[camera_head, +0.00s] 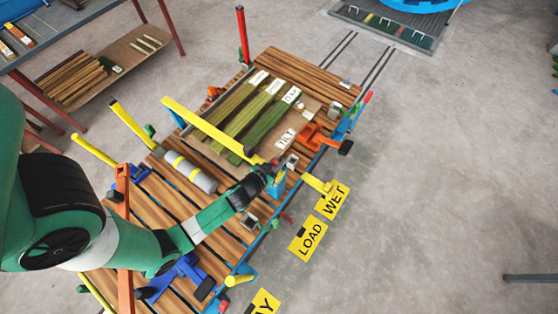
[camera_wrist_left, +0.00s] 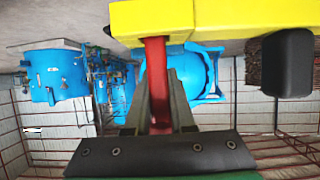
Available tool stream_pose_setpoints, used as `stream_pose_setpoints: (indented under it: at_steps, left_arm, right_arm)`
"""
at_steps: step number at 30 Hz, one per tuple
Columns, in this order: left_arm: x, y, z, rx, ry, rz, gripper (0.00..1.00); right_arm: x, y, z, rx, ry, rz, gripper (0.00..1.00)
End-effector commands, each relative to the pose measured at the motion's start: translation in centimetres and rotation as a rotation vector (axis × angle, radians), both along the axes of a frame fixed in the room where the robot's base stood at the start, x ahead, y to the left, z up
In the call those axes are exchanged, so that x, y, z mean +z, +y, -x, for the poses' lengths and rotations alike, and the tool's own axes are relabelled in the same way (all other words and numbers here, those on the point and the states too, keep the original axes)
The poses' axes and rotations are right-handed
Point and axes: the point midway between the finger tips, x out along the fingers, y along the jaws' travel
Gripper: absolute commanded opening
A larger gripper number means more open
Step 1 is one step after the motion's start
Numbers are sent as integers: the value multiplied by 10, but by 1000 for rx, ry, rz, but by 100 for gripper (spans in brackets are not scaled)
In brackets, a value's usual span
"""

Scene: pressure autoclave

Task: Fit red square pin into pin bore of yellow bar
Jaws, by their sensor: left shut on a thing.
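My left gripper (camera_head: 276,176) reaches the end of the yellow bar (camera_head: 212,127) in the head view. In the left wrist view, the gripper (camera_wrist_left: 157,100) is shut on the red square pin (camera_wrist_left: 156,75), which stands lengthwise between its fingers. The pin's far end meets the edge of the yellow bar (camera_wrist_left: 205,20). The bore is hidden, and I cannot tell whether the pin tip is inside it or only against or in front of the bar. In the head view, the pin is too small to make out clearly. My right gripper is not in view.
A black block (camera_wrist_left: 288,62) sits by the bar, right of the pin. The bar crosses green planks (camera_head: 262,118) on the slatted deck (camera_head: 145,188).

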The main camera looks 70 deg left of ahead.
Motion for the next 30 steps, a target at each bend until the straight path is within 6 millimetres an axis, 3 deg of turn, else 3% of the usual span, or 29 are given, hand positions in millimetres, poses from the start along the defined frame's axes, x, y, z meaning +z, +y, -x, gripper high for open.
stream_pose_setpoints:
  at_steps: [10,11,15,24,30]
  left_arm:
    - [-7,0,0,0,0,0,0]
    - [-7,0,0,0,0,0,26]
    - [-7,0,0,0,0,0,51]
    - [-5,0,0,0,0,-1,52]
    - [11,-3,4,-2,2,-1,52]
  right_arm:
    - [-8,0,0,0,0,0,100]
    - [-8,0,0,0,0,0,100]
    - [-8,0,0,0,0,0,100]
    - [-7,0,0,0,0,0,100]
    - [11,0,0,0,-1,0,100]
